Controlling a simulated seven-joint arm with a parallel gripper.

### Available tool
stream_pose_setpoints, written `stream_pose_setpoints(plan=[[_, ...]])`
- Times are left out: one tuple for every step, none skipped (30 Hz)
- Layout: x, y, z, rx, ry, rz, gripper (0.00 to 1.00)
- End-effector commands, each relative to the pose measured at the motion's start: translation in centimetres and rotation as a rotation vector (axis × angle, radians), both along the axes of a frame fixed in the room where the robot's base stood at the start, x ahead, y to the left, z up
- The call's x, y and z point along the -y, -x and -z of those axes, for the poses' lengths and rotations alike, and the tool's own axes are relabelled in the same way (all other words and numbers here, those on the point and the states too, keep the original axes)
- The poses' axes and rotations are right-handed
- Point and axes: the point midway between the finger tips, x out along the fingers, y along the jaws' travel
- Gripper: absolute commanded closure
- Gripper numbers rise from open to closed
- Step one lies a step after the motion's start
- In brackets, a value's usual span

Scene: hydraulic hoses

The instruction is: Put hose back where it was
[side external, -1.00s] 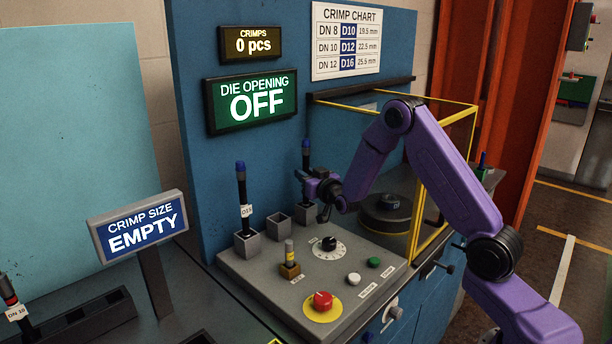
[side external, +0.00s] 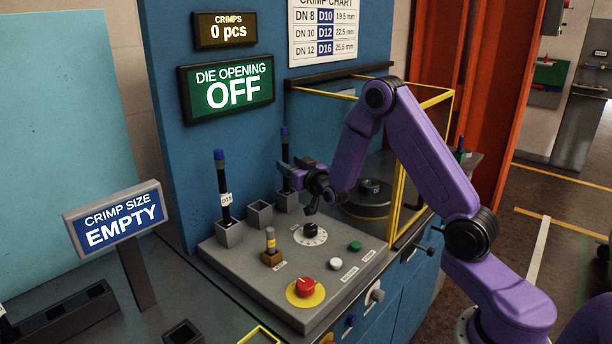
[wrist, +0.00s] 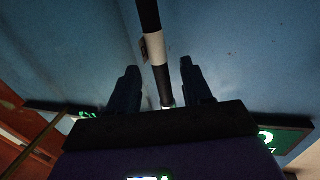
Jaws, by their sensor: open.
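A black hose with a blue top end (side external: 285,145) stands upright in the right-hand grey square holder (side external: 287,203) at the back of the panel. In the wrist view the black hose (wrist: 150,20) with a white tag passes between my gripper's spread fingers (wrist: 158,72). I cannot tell whether either finger touches it. A second black hose (side external: 222,180) with a blue top and white tag stands in the left holder (side external: 229,235).
The middle holder (side external: 259,212) looks empty. In front are a brass-based post (side external: 271,255), a black dial (side external: 310,231), a red button (side external: 305,287) and smaller buttons. The blue back wall is close behind the hoses.

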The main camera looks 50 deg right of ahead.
Motion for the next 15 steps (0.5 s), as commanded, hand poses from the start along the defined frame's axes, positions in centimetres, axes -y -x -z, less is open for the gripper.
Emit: stream_pose_setpoints(plan=[[-0.3, 0.9, 0.0, -0.003, -0.001, -0.001, 0.51], [-0.4, 1.3, 0.0, -0.002, -0.001, -0.002, 0.51], [-0.6, 2.0, 0.0, -0.002, -0.001, -0.002, 0.51], [-0.8, 2.5, 0.0, -0.003, -0.001, -0.002, 0.51], [-0.9, 2.9, 0.0, -0.002, -0.001, -0.003, 0.51], [-1.1, 3.6, 0.0, -0.002, 0.000, -0.003, 0.51], [-1.2, 4.1, 0.0, -0.002, 0.000, -0.003, 0.51], [-1.4, 4.5, 0.0, -0.002, 0.000, -0.004, 0.51], [-1.5, 5.1, 0.0, -0.002, 0.000, -0.003, 0.51], [-1.6, 5.6, 0.1, -0.003, 0.000, -0.003, 0.51], [-1.7, 6.0, 0.0, -0.002, -0.001, -0.002, 0.51], [-1.8, 6.4, 0.0, -0.002, -0.001, -0.002, 0.51], [-1.9, 6.8, 0.0, -0.001, 0.000, -0.002, 0.51], [-2.0, 7.1, 0.0, -0.002, -0.001, -0.002, 0.51], [-2.1, 7.5, 0.0, -0.001, 0.000, -0.003, 0.51]])
